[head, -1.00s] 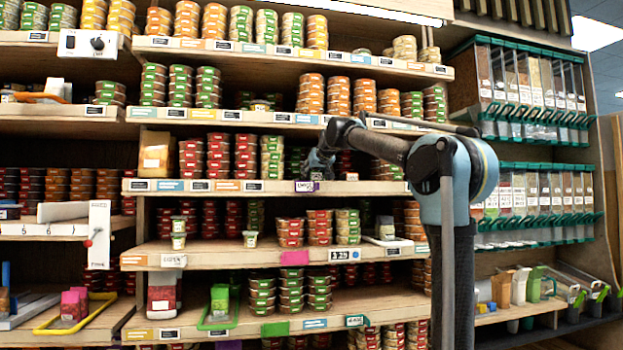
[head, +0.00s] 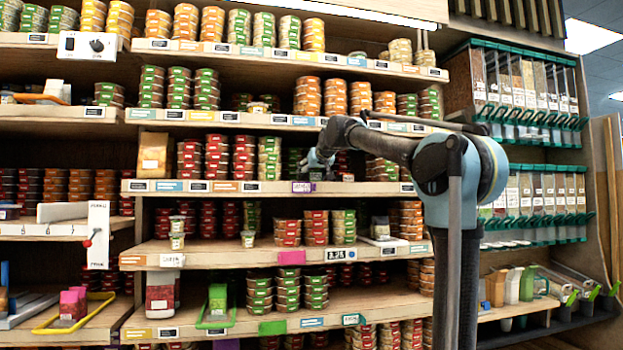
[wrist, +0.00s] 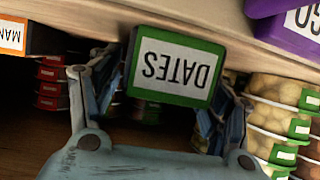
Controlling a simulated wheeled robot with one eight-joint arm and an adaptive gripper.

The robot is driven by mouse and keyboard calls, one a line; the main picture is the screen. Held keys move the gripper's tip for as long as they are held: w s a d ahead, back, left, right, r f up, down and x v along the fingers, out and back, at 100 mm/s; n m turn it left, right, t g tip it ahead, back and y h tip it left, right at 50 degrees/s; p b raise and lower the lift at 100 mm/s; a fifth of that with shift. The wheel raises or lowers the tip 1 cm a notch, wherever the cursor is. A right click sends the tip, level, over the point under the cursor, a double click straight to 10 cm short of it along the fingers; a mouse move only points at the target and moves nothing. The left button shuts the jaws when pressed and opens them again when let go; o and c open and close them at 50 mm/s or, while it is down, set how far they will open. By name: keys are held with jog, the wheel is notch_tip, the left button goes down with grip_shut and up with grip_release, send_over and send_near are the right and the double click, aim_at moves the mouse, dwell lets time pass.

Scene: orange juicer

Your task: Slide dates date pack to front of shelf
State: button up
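In the wrist view, a green-framed label reading DATES (wrist: 174,68) appears upside down at the shelf edge, between my gripper's fingers. My gripper (wrist: 160,102) has its two fingers spread apart, one on each side of the label. Dark tubs (wrist: 146,111) show partly behind the label, between the fingers; the label hides most of them and I cannot tell whether a finger touches them. In the head view, my gripper (head: 318,166) is at the middle shelf, just above its front edge. The date pack itself is not clearly seen there.
Pale tubs with green labels (wrist: 278,118) stand close to the right finger in the wrist view. Red tubs (wrist: 50,88) stand left of the fingers. A purple shelf label (wrist: 290,25) is at upper right. The middle shelf's front edge (head: 360,188) runs close to my gripper.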

jog(key=shift+s, duration=0.1)
jog(key=v, duration=1.1)
jog(key=shift+s+d, duration=0.2)
jog(key=shift+s, duration=0.05)
jog(key=shift+r, duration=0.1)
